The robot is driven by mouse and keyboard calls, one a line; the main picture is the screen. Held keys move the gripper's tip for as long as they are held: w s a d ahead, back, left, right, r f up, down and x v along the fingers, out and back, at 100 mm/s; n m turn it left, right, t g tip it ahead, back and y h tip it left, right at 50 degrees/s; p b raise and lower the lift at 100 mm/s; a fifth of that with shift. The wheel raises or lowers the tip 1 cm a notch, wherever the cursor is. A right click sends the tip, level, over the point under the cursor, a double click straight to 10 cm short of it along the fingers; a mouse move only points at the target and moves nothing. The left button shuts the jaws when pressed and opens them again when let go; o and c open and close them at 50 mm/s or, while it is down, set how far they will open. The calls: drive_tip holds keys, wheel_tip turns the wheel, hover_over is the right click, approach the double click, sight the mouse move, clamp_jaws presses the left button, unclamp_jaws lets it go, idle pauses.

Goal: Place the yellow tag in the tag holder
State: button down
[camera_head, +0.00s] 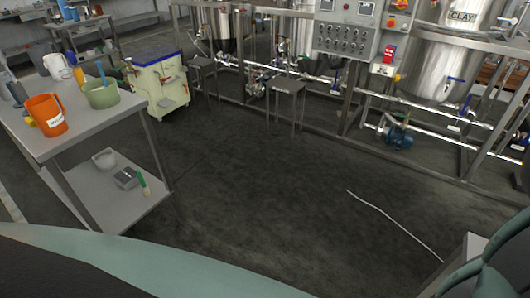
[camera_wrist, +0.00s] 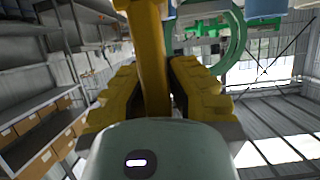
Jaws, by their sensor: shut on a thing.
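My gripper (camera_wrist: 153,85) shows in the wrist view, its two dark and yellow fingers shut on a yellow, long, flat-looking piece. I take this piece to be the yellow tag (camera_wrist: 150,50); it stands up between the fingers and runs out of the top of the picture. Its far end is hidden. The gripper does not show in the head view. I cannot clearly make out the tag holder. A red tag (camera_head: 389,52) and a white plate (camera_head: 383,69) hang below the grey control panel (camera_head: 346,40) in the head view, apart from my gripper.
A table (camera_head: 85,128) at left bears an orange jug (camera_head: 46,115) and a green pot (camera_head: 102,95). A cream cart (camera_head: 158,85) stands behind it. Stools (camera_head: 288,86), pipes and a steel tank (camera_head: 440,65) line the back. A white hose (camera_head: 392,219) lies on the otherwise open floor.

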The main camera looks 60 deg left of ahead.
wheel_tip(320, 180, down, 4)
drive_tip(key=shift+w+a+f, duration=0.1)
drive_tip(key=shift+f+p, duration=0.4)
drive_tip(key=shift+f, duration=2)
drive_tip(key=shift+f, duration=0.2)
drive_tip(key=c, duration=1.1)
unclamp_jaws()
drive_tip(key=shift+c, duration=0.2)
drive_tip(key=shift+r, duration=0.1)
drive_tip(key=shift+r, duration=0.15)
drive_tip(key=p+v, duration=0.1)
drive_tip(key=v, duration=1.1)
